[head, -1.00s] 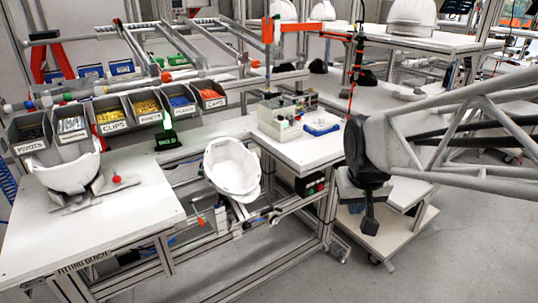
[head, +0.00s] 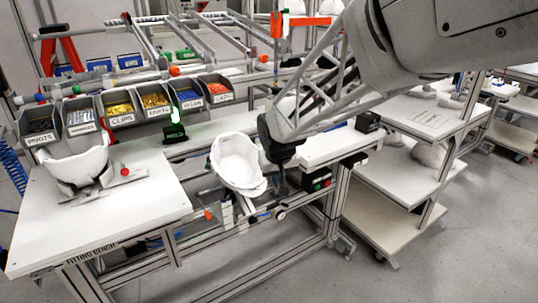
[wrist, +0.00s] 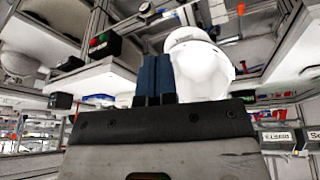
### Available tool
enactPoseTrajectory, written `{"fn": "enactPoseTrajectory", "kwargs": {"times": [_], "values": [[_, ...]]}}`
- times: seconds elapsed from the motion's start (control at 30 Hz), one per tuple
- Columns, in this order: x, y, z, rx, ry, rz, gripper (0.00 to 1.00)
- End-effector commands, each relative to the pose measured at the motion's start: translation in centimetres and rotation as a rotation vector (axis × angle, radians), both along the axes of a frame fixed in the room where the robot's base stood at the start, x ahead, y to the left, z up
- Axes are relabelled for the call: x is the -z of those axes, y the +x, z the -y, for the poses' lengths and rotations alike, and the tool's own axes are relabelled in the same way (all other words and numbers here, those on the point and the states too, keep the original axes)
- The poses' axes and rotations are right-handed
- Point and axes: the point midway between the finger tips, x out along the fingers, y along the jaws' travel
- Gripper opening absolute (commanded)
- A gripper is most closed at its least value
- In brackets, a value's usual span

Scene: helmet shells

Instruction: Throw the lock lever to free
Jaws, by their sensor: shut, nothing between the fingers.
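A white helmet shell (head: 237,163) sits tilted in a holder at the frame of the fitting bench, its open side up. A lever with a red knob (head: 208,214) shows below and left of this shell. A second red knob (head: 125,172) is beside the other helmet shell (head: 78,168) on the bench top; I cannot tell which is the lock lever. My gripper (head: 281,188) is just right of the tilted shell, pointing down. In the wrist view its dark blue fingers are together and empty, with the shell (wrist: 203,68) behind them and a red knob (wrist: 241,8) beyond it.
Several labelled parts bins (head: 120,113) line the back of the fitting bench (head: 90,222). A green-lit device (head: 174,125) stands behind the tilted shell. A side table (head: 325,146) is right of my gripper, with a shelved cart (head: 385,205) beyond.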

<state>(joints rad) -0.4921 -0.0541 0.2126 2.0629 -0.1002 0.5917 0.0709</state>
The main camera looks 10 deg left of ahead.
Motion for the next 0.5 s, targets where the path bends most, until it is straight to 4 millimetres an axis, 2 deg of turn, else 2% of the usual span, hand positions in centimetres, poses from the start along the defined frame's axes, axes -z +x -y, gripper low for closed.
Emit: {"fn": "enactPoseTrajectory", "kwargs": {"times": [0.2, 0.5], "values": [[2.5, 1.7, -5.7, -0.064, 0.002, 0.010, 0.00], [6.4, 3.0, -13.6, -0.150, 0.007, 0.024, 0.00]]}}
